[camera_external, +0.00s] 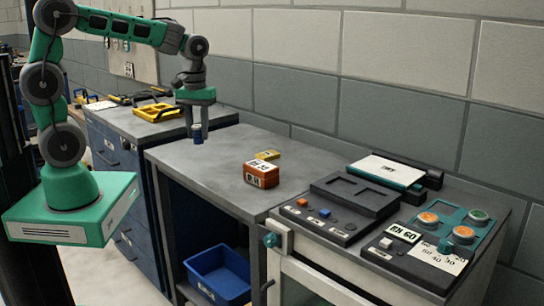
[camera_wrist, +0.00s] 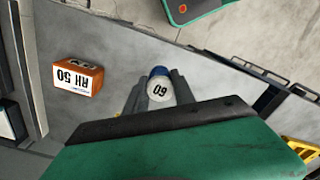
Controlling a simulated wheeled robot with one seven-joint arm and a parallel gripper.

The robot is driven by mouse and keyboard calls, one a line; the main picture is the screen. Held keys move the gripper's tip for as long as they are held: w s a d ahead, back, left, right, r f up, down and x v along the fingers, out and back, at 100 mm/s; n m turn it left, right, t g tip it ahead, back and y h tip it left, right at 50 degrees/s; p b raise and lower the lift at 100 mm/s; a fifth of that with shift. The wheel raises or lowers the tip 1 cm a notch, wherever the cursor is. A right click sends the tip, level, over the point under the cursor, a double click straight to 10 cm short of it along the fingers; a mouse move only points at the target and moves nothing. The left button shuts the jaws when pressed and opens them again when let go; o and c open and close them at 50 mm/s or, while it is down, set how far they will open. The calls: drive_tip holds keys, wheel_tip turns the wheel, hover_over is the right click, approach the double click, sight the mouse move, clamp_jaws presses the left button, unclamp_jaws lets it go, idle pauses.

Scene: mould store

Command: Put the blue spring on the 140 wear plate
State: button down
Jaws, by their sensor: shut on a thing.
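My gripper (camera_external: 197,125) is above the grey worktop, shut on a small blue thing (camera_external: 197,132) that hangs upright below its fingers. In the wrist view, the fingers of my gripper (camera_wrist: 160,95) close around this thing (camera_wrist: 159,71). It shows a blue top and a pale face with two dark digits. It looks like the blue spring, but coils cannot be made out. It is clear of the worktop. No plate with a readable 140 label shows, so I cannot tell which thing is the 140 wear plate.
An orange block labelled RH 50 (camera_external: 262,174) and a small yellow block (camera_external: 267,155) stand on the worktop (camera_external: 205,165). Dark panels with buttons (camera_external: 340,205) fill the right bench. A blue bin (camera_external: 217,275) sits below. A yellow-framed tray (camera_external: 157,112) lies left. The worktop's middle is clear.

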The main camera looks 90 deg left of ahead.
drive_tip(key=w+a+r+n, duration=0.1)
drive_tip(key=w+a+r, duration=0.45)
drive_tip(key=w, duration=0.35)
drive_tip(key=p, duration=0.5)
hover_over(268, 154)
drive_tip(key=f, duration=1)
drive_tip(key=shift+s+a, duration=0.1)
drive_tip(key=shift+s, duration=0.1)
drive_tip(key=shift+w+a+f, duration=0.1)
drive_tip(key=shift+w+f, duration=0.05)
drive_tip(key=shift+f, duration=0.15)
wheel_tip(268, 154, down, 2)
drive_tip(key=shift+f+p, duration=0.25)
drive_tip(key=shift+p, duration=0.7)
drive_tip(key=shift+f, duration=0.5)
drive_tip(key=c, duration=1.1)
unclamp_jaws()
drive_tip(key=shift+o, duration=0.2)
